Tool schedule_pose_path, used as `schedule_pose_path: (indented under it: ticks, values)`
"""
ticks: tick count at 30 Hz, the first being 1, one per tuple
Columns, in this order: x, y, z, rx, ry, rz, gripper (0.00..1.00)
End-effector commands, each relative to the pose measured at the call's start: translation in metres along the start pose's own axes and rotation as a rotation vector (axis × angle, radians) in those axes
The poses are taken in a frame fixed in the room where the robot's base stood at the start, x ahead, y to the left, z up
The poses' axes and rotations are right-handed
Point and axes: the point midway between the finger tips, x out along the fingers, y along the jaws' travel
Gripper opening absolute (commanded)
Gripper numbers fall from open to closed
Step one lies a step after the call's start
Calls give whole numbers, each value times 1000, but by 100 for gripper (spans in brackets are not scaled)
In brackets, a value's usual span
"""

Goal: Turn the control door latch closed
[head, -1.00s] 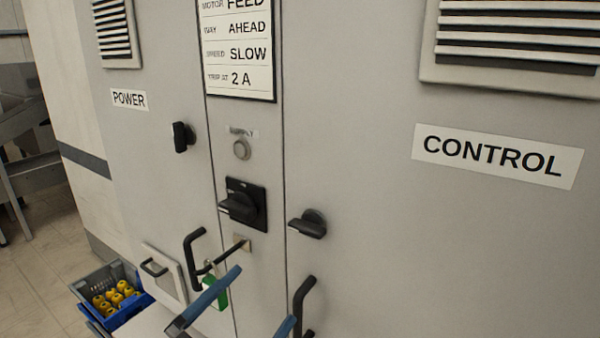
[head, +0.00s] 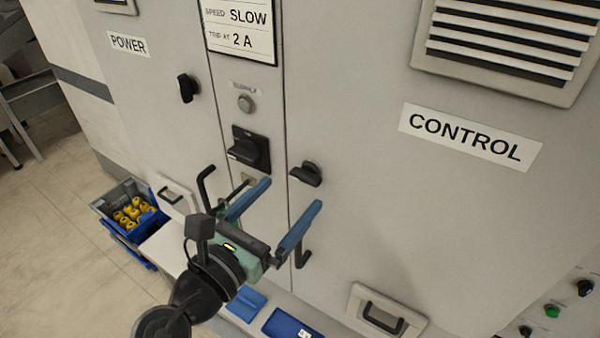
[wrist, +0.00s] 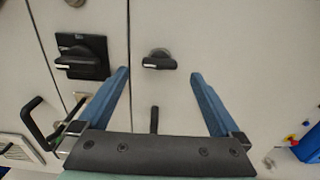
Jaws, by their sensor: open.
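The control door latch (head: 306,174) is a black knob on the grey control door, left of and below the CONTROL label (head: 466,137). Its handle lies roughly horizontal. In the wrist view the latch (wrist: 159,62) shows ahead, between and beyond the two blue fingers. My gripper (head: 288,197) is open and empty, in front of and below the latch. In the wrist view my gripper (wrist: 159,80) has its fingers spread wide, with no contact on the latch visible.
A black rotary switch (head: 247,150) sits left of the latch, with the power door latch (head: 188,88) further left. Black pull handles (head: 303,249) stick out below. A crate of yellow parts (head: 130,212) stands at lower left.

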Motion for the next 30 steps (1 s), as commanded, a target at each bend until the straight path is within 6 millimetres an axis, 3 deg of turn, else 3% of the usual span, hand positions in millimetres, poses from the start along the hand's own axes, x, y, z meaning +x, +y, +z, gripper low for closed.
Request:
schedule_pose_path:
  ticks: [3, 9, 20, 30]
  values:
    - [23, -1, 3, -1, 0, -3, 100]
    - [44, 0, 1, 1, 0, 1, 100]
    - [49, 0, 0, 2, 0, 1, 100]
    - [49, 0, 0, 2, 0, 1, 41]
